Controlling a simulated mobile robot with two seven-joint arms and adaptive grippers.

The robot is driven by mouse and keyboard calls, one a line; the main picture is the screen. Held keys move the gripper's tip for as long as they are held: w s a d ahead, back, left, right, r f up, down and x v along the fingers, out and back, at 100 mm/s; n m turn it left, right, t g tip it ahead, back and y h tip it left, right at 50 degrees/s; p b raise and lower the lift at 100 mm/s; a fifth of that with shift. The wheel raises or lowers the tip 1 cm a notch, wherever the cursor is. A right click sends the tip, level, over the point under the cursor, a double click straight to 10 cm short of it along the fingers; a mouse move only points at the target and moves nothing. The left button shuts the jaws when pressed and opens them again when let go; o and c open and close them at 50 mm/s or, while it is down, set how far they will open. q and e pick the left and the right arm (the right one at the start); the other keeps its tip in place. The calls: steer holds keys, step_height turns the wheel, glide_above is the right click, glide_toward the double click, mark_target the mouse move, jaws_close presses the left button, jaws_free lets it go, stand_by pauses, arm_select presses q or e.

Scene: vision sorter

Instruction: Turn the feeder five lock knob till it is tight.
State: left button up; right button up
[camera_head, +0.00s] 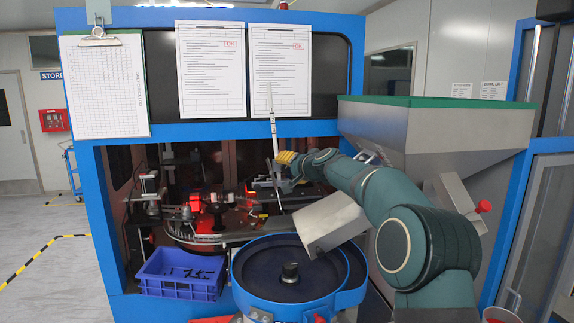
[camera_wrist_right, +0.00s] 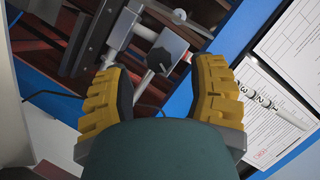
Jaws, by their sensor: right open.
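In the right wrist view a dark grey, faceted knob (camera_wrist_right: 168,52) sits on a pale metal bracket, just beyond and between my fingertips. I cannot read a feeder number on it. My right gripper (camera_wrist_right: 160,78) is open, with its ribbed yellow fingers to either side and a gap between them. They look apart from the knob. In the head view my right gripper (camera_head: 287,160) reaches from the right into the front of the blue machine, and the knob cannot be made out there. My left gripper is not in view.
A metal chute (camera_head: 325,222) and a round blue bowl (camera_head: 335,290) stand below my right arm. A blue crate (camera_head: 180,288) with dark parts is at lower left. A thin upright rod (camera_head: 273,135) stands close by my gripper. A steel hopper (camera_head: 440,135) is behind the arm.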

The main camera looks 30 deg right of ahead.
steer(key=shift+p+x, duration=0.3)
steer(key=shift+x, duration=0.8)
jaws_close()
